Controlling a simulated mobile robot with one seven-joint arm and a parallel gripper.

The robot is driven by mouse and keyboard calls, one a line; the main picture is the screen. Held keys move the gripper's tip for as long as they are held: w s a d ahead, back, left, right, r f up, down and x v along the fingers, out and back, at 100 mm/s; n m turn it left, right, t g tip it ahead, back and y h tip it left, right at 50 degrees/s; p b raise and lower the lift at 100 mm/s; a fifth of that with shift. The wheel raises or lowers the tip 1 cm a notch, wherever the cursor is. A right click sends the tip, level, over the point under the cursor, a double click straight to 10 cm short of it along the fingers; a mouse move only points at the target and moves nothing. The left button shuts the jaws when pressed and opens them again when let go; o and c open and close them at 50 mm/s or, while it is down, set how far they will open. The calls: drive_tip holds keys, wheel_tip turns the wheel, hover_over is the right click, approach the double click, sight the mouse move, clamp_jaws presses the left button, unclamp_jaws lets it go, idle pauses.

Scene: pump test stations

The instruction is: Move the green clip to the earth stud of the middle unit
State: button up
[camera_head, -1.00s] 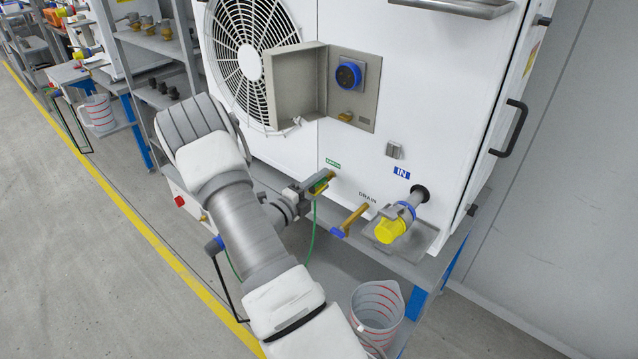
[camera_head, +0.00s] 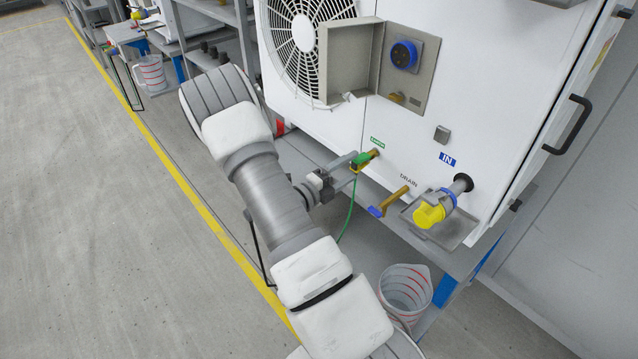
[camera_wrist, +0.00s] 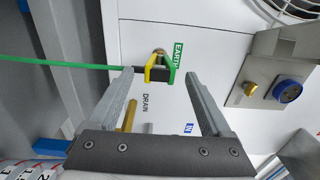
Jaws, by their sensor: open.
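The green clip (camera_head: 362,161) sits at the brass earth stud (camera_head: 375,153) under the green EARTH label on the white unit (camera_head: 480,70). In the wrist view the green clip (camera_wrist: 160,70), with yellow and black parts, has its jaws at the brass stud (camera_wrist: 159,52). A green lead runs from it to the left. My gripper (camera_head: 350,168) is open. In the wrist view its fingertips (camera_wrist: 159,76) stand apart on either side of the clip's rear end, with gaps visible. I cannot tell from these views whether this is the middle unit.
A brass drain lever (camera_head: 390,202) with a blue end and a yellow-capped inlet (camera_head: 430,213) stick out to the right of the stud. An open grey socket box (camera_head: 350,58) is above. A measuring jug (camera_head: 405,290) stands below. Open floor (camera_head: 80,220) lies left.

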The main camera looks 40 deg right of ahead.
drive_tip(key=s+a+p, duration=0.1)
drive_tip(key=a, duration=1)
drive_tip(key=shift+a+p, duration=0.3)
drive_tip(key=shift+p, duration=0.05)
